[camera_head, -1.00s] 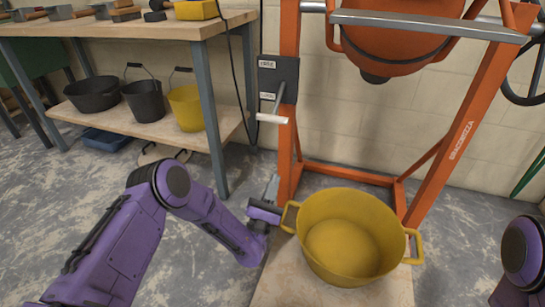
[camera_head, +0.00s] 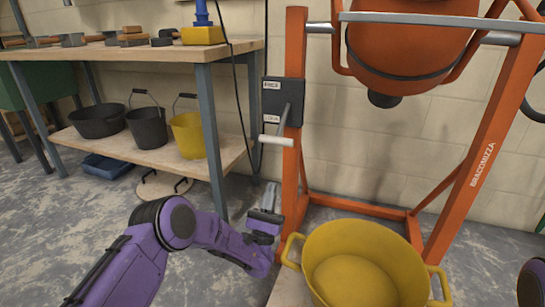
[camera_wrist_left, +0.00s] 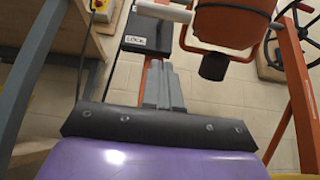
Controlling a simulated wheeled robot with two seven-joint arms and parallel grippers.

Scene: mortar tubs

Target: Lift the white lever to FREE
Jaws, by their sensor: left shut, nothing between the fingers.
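The white lever (camera_head: 276,141) has a grey arm hanging down from a dark switch box (camera_head: 283,98) on the orange mixer frame. The upper label (camera_head: 271,85) is too small to read surely. My left gripper (camera_head: 270,187) is shut and empty, its fingers pointing up, below the lever and apart from it. In the left wrist view the fingers (camera_wrist_left: 163,85) point toward the white grip (camera_wrist_left: 165,10). My right gripper is out of view.
A yellow tub (camera_head: 360,265) stands on a board below, close to my left forearm. The orange frame post (camera_head: 291,185) rises just right of the gripper. A workbench (camera_head: 130,52) with a lower shelf of buckets is at left. A black cable hangs left of the switch box.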

